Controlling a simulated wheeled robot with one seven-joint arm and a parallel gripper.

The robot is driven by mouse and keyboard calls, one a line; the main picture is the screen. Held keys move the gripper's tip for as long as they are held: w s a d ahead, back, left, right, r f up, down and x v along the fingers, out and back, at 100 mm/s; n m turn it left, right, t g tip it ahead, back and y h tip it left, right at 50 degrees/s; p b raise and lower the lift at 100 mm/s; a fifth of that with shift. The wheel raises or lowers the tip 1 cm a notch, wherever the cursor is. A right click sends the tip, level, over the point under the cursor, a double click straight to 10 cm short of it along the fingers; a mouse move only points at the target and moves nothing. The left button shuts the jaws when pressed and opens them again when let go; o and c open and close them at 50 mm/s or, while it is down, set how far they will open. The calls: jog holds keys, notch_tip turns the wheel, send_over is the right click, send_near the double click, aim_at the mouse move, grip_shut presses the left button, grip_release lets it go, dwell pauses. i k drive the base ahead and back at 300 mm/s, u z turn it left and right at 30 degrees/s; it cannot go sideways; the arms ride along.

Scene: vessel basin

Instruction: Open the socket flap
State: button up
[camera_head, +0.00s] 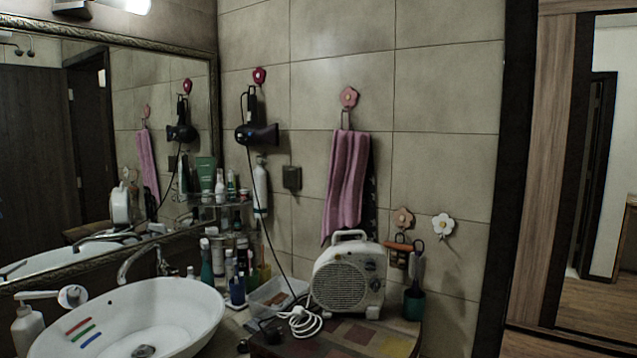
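A small dark socket box (291,177) is mounted on the tiled wall, right of the hanging hair dryer and left of the pink towel. It is small and dark in this view. I cannot tell where its flap's edge is or whether the flap is open or closed. My gripper is not in view.
A hair dryer (258,136) hangs left of the socket, its cord running down the wall. A pink towel (347,182) hangs to the right. Below are a white fan heater (347,284), a clear plastic box (277,297), several bottles and a white basin (190,308).

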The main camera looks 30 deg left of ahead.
aim_at(289, 177)
jog(key=u, duration=0.9)
jog(key=k, duration=1.1)
jog(key=u, duration=0.65)
jog(key=i, duration=1.45)
jog(key=z, duration=0.15)
